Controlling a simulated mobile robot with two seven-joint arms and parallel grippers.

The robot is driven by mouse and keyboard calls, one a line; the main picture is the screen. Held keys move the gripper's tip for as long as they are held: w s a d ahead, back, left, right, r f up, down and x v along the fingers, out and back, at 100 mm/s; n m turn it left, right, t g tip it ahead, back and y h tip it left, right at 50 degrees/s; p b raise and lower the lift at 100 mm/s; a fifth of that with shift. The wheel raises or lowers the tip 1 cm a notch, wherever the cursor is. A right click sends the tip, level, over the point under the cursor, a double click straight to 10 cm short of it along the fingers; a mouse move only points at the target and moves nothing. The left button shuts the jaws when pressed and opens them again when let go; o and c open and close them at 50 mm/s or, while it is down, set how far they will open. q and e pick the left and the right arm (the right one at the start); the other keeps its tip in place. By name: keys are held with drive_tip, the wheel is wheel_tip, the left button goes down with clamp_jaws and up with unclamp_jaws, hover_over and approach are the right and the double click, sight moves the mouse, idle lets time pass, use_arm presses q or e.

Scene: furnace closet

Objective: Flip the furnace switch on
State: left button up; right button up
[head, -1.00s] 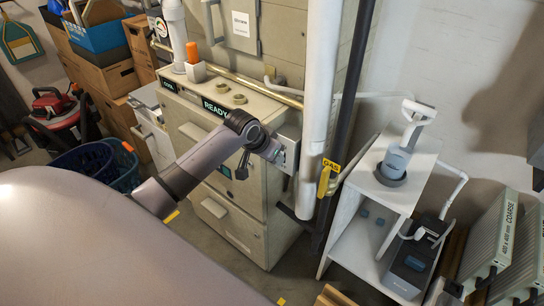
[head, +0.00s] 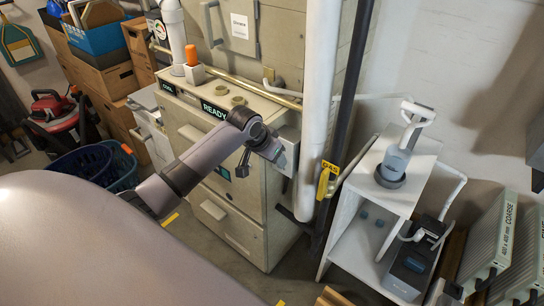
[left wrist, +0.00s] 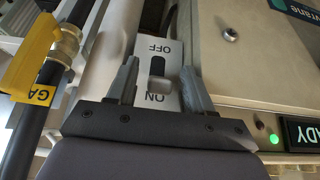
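The furnace (head: 235,200) is a cream cabinet with a lit READY sign (head: 213,108). In the left wrist view the furnace switch plate (left wrist: 171,98) reads OFF and ON, upside down. Its dark slot (left wrist: 157,66) shows on the OFF side, and a pale lever (left wrist: 158,84) shows at the ON side. My left gripper (left wrist: 160,66) is open, one finger on each side of the slot. I cannot tell whether it touches the lever. In the head view my left gripper (head: 274,150) is at the furnace's right side, hiding the switch. My right gripper is not in view.
A white vertical pipe (head: 318,100) and a dark gas pipe with a yellow GAS tag (head: 326,180) stand just right of the gripper. A white shelf unit (head: 410,165) is further right. A green light (left wrist: 273,140) glows by the READY sign. Blue baskets (head: 85,165) stand left.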

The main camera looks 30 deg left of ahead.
use_arm(q)
drive_tip(key=v, duration=0.7)
idle(0.6)
